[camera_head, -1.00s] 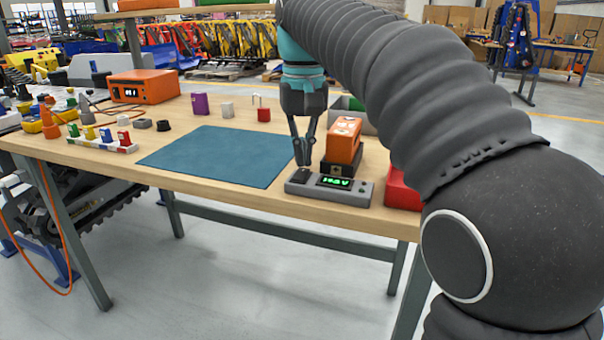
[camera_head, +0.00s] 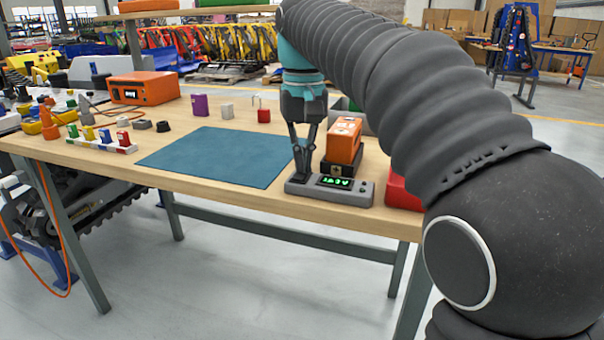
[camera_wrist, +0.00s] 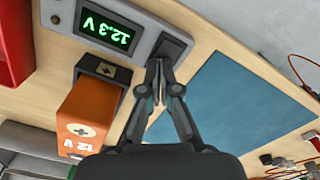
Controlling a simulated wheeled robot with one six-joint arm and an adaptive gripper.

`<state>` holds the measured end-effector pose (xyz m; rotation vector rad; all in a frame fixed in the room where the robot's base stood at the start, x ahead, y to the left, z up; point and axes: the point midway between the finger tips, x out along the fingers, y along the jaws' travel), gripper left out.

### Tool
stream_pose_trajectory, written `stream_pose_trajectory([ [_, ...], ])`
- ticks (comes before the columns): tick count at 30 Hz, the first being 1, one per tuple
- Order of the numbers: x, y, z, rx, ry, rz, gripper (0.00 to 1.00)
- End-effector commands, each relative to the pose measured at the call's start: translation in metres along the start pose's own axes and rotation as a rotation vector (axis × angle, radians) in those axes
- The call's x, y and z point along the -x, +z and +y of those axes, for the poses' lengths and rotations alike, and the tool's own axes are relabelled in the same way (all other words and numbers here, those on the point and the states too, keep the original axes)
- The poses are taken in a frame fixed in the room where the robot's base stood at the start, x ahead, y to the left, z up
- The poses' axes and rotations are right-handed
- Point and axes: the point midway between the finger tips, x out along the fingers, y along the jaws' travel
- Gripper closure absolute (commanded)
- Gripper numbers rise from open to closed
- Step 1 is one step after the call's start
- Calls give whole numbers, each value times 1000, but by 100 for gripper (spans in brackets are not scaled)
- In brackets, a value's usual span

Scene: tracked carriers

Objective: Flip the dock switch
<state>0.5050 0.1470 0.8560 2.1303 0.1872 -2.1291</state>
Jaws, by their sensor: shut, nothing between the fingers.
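The grey dock (camera_head: 330,197) lies near the table's front edge, with a lit green display (camera_head: 335,182). In the wrist view its display (camera_wrist: 107,27) reads 12.3 V, upside down. A dark switch block (camera_wrist: 173,45) sits at one end of the dock. My gripper (camera_head: 301,174) is shut and empty, with its fingertips down at the dock's left end. In the wrist view the fingertips (camera_wrist: 158,68) are right beside the switch block; I cannot tell whether they touch it. An orange 12V battery (camera_head: 344,140) stands in a black holder (camera_head: 341,169) behind the dock.
A blue mat (camera_head: 215,156) lies left of the dock. A red box (camera_head: 402,192) stands to the right, partly behind my arm. A grey bin (camera_head: 350,108) is behind the battery. Small coloured blocks and an orange box (camera_head: 143,88) are farther left.

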Motion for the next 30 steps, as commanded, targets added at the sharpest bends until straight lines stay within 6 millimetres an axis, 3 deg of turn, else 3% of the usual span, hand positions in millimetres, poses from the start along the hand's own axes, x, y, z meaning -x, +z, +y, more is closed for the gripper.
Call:
stream_pose_trajectory([
  [11,-1,0,0,0,0,-3,100],
  [30,39,0,0,0,0,-1,100],
])
